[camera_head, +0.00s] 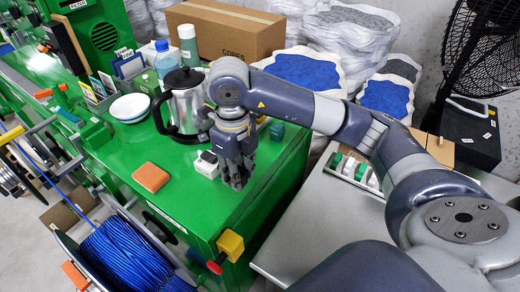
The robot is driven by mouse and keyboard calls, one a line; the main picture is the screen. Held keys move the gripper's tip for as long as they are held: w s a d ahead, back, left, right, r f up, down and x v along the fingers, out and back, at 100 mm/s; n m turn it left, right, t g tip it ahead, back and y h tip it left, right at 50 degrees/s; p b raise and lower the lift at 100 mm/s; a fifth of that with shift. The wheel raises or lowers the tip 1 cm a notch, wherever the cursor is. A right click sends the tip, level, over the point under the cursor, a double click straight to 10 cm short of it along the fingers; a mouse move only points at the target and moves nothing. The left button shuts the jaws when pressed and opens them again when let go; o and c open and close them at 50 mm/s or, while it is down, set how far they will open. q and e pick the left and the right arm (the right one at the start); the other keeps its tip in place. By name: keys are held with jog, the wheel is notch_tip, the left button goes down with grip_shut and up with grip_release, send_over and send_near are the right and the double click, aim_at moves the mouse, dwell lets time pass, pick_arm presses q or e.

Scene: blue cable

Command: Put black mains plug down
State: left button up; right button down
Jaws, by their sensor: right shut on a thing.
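My right gripper (238,177) points down over the right part of the green bench top (185,215). It is shut on the black mains plug, which I can hardly tell apart from the dark fingers. Whether the plug touches the bench top cannot be told. My left gripper is not in view.
A white block (207,166) sits just left of my right gripper. A steel and black kettle (183,108), bottles (187,45), a white bowl (130,107) and a cardboard box (225,30) stand behind. An orange-brown block (151,177) lies left. Bench top in front is clear. A blue cable reel (125,255) is below.

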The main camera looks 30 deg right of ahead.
jog(key=w+d+p, duration=0.1)
jog(key=w+d, duration=0.1)
jog(key=d, duration=0.2)
jog(key=w+d+p, duration=0.2)
jog(key=w+d, duration=0.1)
jog(key=w+d+f+p, duration=0.1)
jog(key=w+d, duration=0.2)
jog(key=d, duration=0.1)
jog(key=shift+w+d+f+p, duration=0.1)
jog(key=shift+d+p, duration=0.2)
jog(key=shift+d+f, duration=0.1)
jog(key=shift+f, duration=0.05)
notch_tip(320, 180, down, 3)
jog(key=shift+r+p, duration=0.1)
jog(key=shift+p, duration=0.95)
jog(key=shift+f, duration=0.25)
jog(key=shift+f, duration=0.1)
jog(key=shift+f+b, duration=0.15)
jog(key=shift+b, duration=0.15)
jog(key=c, duration=1.2)
grip_release()
